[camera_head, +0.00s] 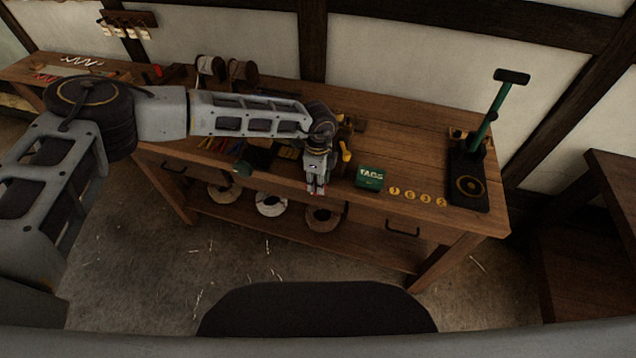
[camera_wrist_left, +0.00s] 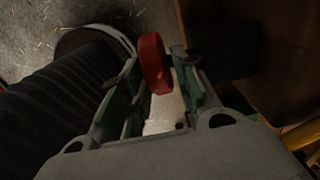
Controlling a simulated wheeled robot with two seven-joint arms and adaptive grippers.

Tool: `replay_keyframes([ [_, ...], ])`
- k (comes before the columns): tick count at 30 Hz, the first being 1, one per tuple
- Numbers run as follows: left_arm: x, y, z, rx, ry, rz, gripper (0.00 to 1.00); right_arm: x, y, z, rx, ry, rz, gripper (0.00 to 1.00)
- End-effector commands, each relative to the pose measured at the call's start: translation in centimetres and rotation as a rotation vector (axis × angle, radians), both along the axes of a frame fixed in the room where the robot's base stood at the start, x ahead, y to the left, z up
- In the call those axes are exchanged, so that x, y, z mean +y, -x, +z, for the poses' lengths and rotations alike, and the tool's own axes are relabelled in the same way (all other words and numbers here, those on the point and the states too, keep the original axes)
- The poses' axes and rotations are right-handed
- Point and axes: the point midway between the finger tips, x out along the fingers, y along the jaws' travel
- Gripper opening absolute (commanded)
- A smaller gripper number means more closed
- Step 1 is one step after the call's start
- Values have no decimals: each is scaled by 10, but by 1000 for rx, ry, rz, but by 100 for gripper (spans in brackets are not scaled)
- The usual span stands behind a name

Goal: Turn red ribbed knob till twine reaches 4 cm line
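The red ribbed knob (camera_wrist_left: 154,62) is between the fingertips of my left gripper (camera_wrist_left: 158,75) in the left wrist view. The fingers lie close along both sides of it and look shut on it. In the head view my left gripper (camera_head: 316,186) points down at the front edge of the workbench, with a bit of red between its tips. The twine and the 4 cm line cannot be made out in either view. My right gripper is out of view.
On the workbench (camera_head: 400,145), a green TAGS box (camera_head: 370,177) stands just right of my gripper, with several yellow discs (camera_head: 418,196) beyond it. A green-handled press (camera_head: 470,180) stands at the right end. Coils (camera_head: 271,204) lie on the lower shelf.

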Motion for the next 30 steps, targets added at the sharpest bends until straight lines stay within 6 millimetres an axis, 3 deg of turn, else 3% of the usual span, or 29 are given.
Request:
replay_keyframes([
  [6, 0, 0, -15, 1, 0, 0, 30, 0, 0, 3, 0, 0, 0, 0],
  [17, 0, 0, -19, 1, 0, 0, 30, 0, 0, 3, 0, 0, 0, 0],
  [24, 0, 0, -18, 0, -1, 0, 1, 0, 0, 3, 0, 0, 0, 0],
  [30, 0, 0, -18, -1, -4, 0, 0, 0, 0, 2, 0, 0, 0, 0],
])
